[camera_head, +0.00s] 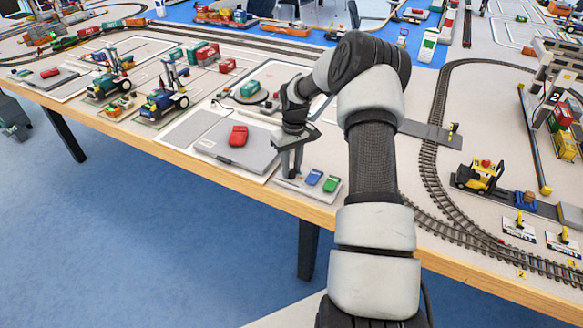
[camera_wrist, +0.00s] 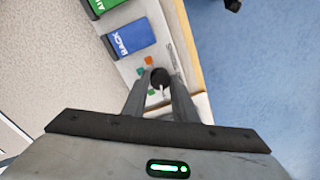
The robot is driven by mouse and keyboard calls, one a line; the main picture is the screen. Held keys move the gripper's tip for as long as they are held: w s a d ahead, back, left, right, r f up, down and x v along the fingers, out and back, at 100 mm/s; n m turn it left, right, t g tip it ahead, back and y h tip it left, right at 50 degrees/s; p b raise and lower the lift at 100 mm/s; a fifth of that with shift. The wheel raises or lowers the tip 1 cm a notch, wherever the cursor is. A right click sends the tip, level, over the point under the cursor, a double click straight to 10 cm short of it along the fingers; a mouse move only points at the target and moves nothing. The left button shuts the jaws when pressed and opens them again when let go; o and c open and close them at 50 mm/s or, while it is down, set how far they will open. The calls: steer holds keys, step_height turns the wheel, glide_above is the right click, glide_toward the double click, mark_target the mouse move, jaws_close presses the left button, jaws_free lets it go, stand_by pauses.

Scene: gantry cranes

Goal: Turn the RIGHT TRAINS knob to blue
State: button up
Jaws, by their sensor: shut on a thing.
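My gripper (camera_wrist: 160,86) is shut on a small round dark knob (camera_wrist: 160,76) on a pale control panel (camera_wrist: 128,68). Its two fingers lie on either side of the knob. Small orange and green marks (camera_wrist: 147,60) show around the knob, and a pale mark shows at its lower side; I cannot tell clearly where the knob points. No blue mark is visible beside it. In the head view my gripper (camera_head: 292,172) points down at the left end of the panel (camera_head: 306,188), and the fingers mostly hide the knob there.
A blue button block (camera_head: 313,177) and a green one (camera_head: 331,184) stand right of the knob on the panel. A grey pad with a red button (camera_head: 238,136) lies to the left. The table's wooden front edge (camera_head: 260,190) is close. Tracks (camera_head: 428,160) curve at right.

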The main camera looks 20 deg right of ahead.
steer(key=m+b, duration=0.1)
steer(key=m, duration=0.6)
steer(key=shift+m, duration=0.4)
steer(key=m, duration=0.3)
steer(key=shift+a+b, duration=0.1)
steer(key=shift+b, duration=0.25)
steer(key=shift+m+t, duration=0.3)
steer(key=shift+m, duration=1.7)
steer(key=o, duration=1)
steer(key=shift+o, duration=0.2)
steer(key=shift+r, duration=0.1)
